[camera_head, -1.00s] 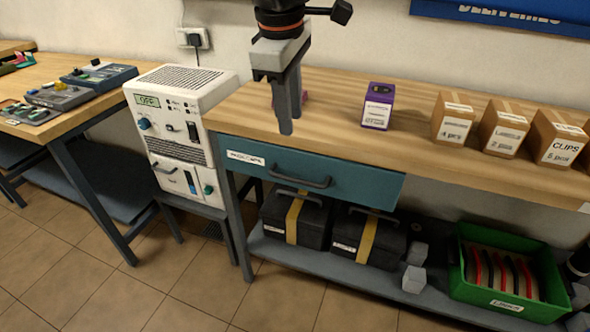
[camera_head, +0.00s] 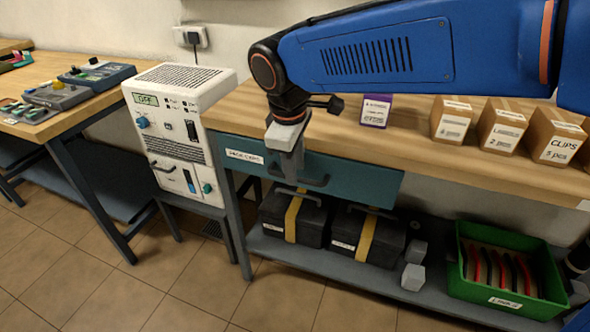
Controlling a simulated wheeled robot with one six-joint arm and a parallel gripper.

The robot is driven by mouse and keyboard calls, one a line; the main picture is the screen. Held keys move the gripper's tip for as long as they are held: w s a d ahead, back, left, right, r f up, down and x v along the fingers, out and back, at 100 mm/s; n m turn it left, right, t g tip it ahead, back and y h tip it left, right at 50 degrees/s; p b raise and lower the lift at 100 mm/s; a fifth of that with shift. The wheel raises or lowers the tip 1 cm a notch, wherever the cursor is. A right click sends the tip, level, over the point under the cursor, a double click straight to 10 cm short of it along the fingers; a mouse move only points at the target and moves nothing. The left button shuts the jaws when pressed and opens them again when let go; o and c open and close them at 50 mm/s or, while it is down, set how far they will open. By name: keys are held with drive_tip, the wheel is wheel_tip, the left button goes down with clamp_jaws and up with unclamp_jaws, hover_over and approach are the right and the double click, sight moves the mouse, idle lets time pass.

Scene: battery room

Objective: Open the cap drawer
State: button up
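The drawer labelled as caps has a teal front (camera_head: 365,180) under the wooden workbench top and looks shut. My blue arm reaches in from the upper right.
A purple box (camera_head: 376,110) and several brown cartons (camera_head: 502,125) stand on the bench. Black cases (camera_head: 368,238) and a green crate (camera_head: 505,294) rest on the lower shelf. A white power unit (camera_head: 178,120) stands close left. The floor in front is clear.

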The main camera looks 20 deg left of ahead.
drive_tip(key=shift+w+f, duration=0.15)
drive_tip(key=shift+f, duration=0.6)
drive_tip(key=shift+c, duration=0.2)
clamp_jaws()
drive_tip(key=s+a, duration=0.2)
drive_tip(key=s, duration=2.4)
drive_tip(key=shift+r, duration=0.1)
drive_tip(key=shift+o, duration=0.2)
unclamp_jaws()
